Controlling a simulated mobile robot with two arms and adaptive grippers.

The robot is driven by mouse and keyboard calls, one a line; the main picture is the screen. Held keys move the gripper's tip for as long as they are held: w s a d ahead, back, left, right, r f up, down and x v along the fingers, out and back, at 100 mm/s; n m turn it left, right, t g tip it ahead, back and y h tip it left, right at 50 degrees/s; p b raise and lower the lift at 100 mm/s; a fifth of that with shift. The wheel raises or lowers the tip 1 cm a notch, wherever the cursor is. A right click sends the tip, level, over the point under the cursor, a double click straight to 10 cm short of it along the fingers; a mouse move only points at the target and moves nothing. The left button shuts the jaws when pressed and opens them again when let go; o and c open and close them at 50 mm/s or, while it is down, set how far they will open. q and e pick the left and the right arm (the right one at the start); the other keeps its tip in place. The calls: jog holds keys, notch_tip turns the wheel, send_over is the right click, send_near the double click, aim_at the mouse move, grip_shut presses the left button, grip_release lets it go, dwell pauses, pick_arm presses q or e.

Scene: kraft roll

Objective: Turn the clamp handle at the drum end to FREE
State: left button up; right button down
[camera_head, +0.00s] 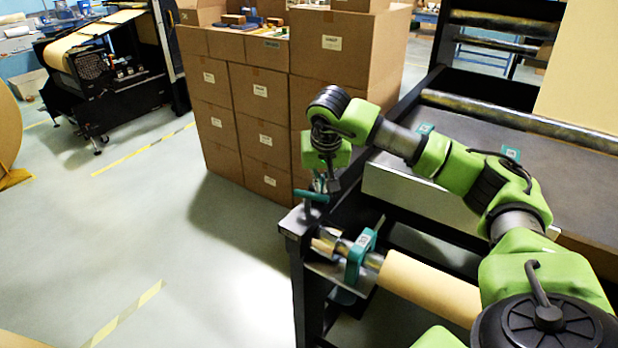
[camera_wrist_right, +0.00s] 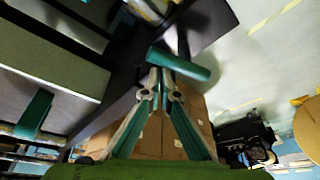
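The clamp handle (camera_head: 315,196) is a teal bar at the near-left corner of the dark frame, by the drum end. It also shows in the right wrist view (camera_wrist_right: 185,66), lying across just beyond the fingertips. My right gripper (camera_head: 323,185) points down at the handle from above. In the wrist view its two fingers (camera_wrist_right: 162,86) come together to a narrow point with nothing seen between them, very close to the bar; contact cannot be told. The FREE marking cannot be made out. My left gripper is out of view.
A brown paper roll (camera_head: 430,287) on a shaft, with a teal clamp block (camera_head: 360,255), lies below the handle. Stacked cartons (camera_head: 262,120) stand behind the gripper. A dark table (camera_head: 470,170) lies beyond my right arm.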

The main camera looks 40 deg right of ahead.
jog(key=shift+s+a+f, duration=0.2)
jog(key=shift+s+f, duration=0.05)
jog(key=shift+s, duration=0.1)
jog(key=shift+f, duration=0.1)
dwell(0.4)
